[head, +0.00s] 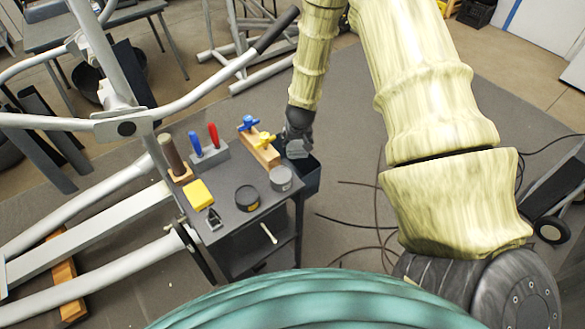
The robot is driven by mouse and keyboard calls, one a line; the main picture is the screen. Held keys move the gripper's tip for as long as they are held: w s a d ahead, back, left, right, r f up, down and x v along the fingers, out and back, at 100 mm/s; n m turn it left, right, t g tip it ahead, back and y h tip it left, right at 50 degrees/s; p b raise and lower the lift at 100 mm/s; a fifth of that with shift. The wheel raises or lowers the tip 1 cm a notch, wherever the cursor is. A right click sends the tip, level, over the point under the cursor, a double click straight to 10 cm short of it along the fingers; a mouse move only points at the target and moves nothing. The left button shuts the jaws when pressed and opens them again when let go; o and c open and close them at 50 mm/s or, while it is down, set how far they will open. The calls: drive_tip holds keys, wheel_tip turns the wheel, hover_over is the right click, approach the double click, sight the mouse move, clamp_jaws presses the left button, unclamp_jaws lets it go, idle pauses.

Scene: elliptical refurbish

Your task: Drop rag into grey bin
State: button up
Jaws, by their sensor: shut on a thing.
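My gripper (297,146) hangs from my arm at the far right corner of the cart top. It is shut on a small pale grey thing, which seems to be the rag (296,150); its shape is hard to make out at this size. The bin (312,182) is a dark blue-grey, open-topped box at the right side of the cart. The gripper is above the bin's far left part and overlaps its opening in the head view. The bin's inside is mostly hidden, and I cannot tell how high the rag is above it.
The dark cart (235,225) carries a yellow block (197,194), a black clamp (213,218), two round tins, a holder with blue- and red-handled tools (208,152), and a wooden block with blue and yellow pieces (262,150). Grey machine bars (85,260) stand left. Cables lie on the floor at right.

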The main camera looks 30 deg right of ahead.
drive_tip(key=o, duration=1.2)
drive_tip(key=shift+c, duration=0.2)
drive_tip(key=shift+r, duration=0.1)
drive_tip(key=v, duration=1.1)
drive_tip(key=shift+s+r, duration=0.2)
drive_tip(key=shift+r, duration=0.15)
